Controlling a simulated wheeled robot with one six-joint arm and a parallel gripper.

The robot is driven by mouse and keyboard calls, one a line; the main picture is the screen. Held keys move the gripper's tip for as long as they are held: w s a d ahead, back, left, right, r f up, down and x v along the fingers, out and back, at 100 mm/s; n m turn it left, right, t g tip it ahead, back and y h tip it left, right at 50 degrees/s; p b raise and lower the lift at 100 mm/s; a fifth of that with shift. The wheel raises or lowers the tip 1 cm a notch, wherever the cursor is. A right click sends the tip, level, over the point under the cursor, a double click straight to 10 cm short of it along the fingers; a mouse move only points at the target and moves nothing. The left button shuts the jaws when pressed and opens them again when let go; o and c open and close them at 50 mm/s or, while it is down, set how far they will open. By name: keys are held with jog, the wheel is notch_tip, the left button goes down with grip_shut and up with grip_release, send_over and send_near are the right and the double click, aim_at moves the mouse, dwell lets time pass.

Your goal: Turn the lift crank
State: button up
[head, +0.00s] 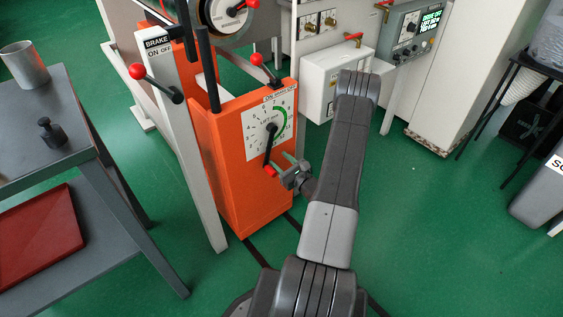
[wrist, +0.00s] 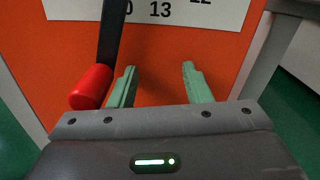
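The lift crank is a black arm (head: 267,146) hanging down from the hub of a white numbered dial (head: 252,122) on an orange cabinet (head: 225,165). Its red handle (head: 270,171) is at the lower end; in the wrist view the handle (wrist: 91,87) lies at the left, below the dial's edge. My gripper (head: 287,165) is just right of the handle in the head view. In the wrist view its two green fingers (wrist: 158,68) stand apart with nothing between them. The handle is outside the left finger, close to it; I cannot tell whether they touch.
A brake lever with a red knob (head: 137,72) stands left of the dial, and another red-knobbed lever (head: 257,60) is on top of the cabinet. A grey table (head: 60,170) is at the left. Green floor (head: 420,230) is clear at the right.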

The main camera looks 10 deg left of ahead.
jog(key=s+d, duration=0.2)
jog(key=d, duration=0.5)
jog(key=s+d+p, duration=0.1)
jog(key=s+d, duration=0.2)
jog(key=d, duration=0.3)
jog(key=shift+d+p, duration=0.3)
jog(key=shift+d, duration=0.05)
